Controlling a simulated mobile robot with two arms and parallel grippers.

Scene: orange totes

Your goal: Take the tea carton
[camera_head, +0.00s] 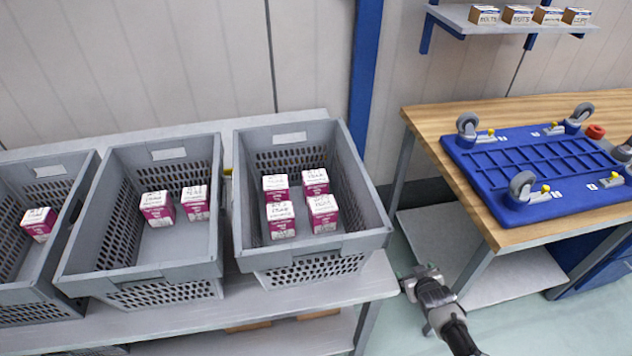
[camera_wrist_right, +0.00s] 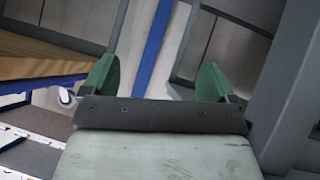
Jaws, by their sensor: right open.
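Small white-and-magenta cartons stand in three grey totes; their printed labels are too small to read surely, so I cannot tell which is tea. The right tote (camera_head: 375,238) holds several, including a front-left carton (camera_head: 281,220) and a front-right carton (camera_head: 323,214). The middle tote (camera_head: 190,270) holds two cartons (camera_head: 157,208). The left tote (camera_head: 40,292) shows one carton (camera_head: 38,223). My right gripper (camera_head: 414,282) is low, just right of the bench end, apart from the cartons. In the right wrist view its green fingers (camera_wrist_right: 157,82) are spread and empty. My left gripper is out of view.
The totes stand on a grey bench (camera_head: 375,285) with a lower shelf. At right a wooden table (camera_head: 430,112) bears a blue wheeled dolly (camera_head: 530,165). A wall shelf (camera_head: 455,16) holds several small boxes. Floor is free between bench and table.

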